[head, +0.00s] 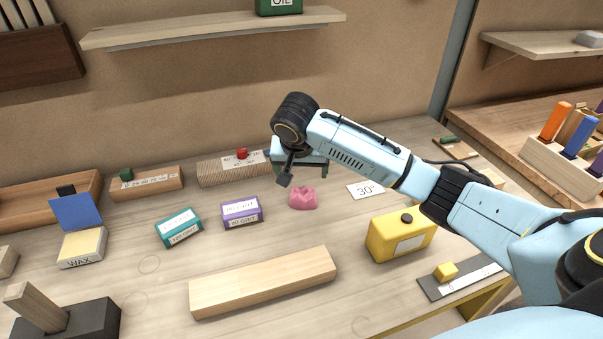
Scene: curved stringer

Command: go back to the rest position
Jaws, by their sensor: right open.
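My right arm reaches in from the right across the workbench (340,232). Its gripper (284,182) hangs over the back middle of the bench, by the pink lump (303,198). The gripper is open, and nothing shows between its fingers. Part of it is hidden behind the wrist. My left gripper does not show.
A wooden bar (263,282) lies at the front middle. A purple box (241,212), a teal box (178,227) and a wax block (82,247) stand left of the gripper. A yellow can (400,236) and a 30° card (366,190) are at right. A shelf (210,28) hangs above.

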